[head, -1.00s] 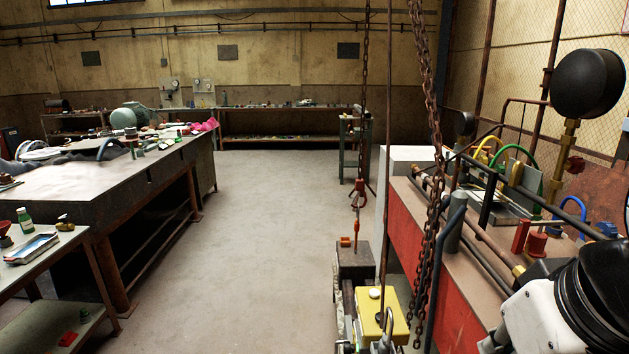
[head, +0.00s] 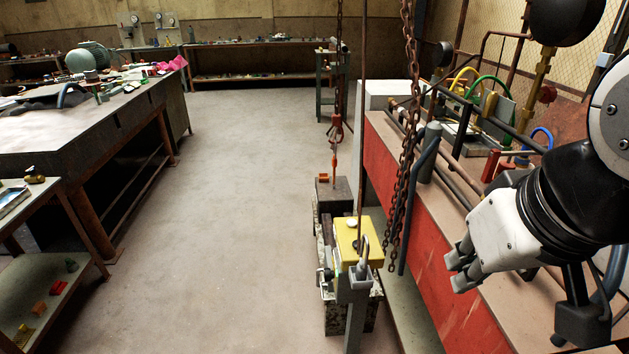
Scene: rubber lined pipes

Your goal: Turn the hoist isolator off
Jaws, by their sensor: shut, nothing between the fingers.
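I cannot tell for certain which part is the hoist isolator. A yellow box (head: 348,240) with a pale round knob on top stands low in the middle of the head view, behind a grey post. It is beside the rusty hoist chain (head: 408,105). A red upright handle (head: 491,166) stands on the bench at right, partly hidden by my arm. My gripper (head: 460,272) is at the right, over the near part of the red-fronted bench.
The red-fronted bench (head: 385,175) carries pipes, coloured hoses and a dark round gauge (head: 562,15). An orange hook (head: 336,128) hangs from a chain above a dark block (head: 333,194). A long workbench (head: 80,150) stands at left. The floor between is clear.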

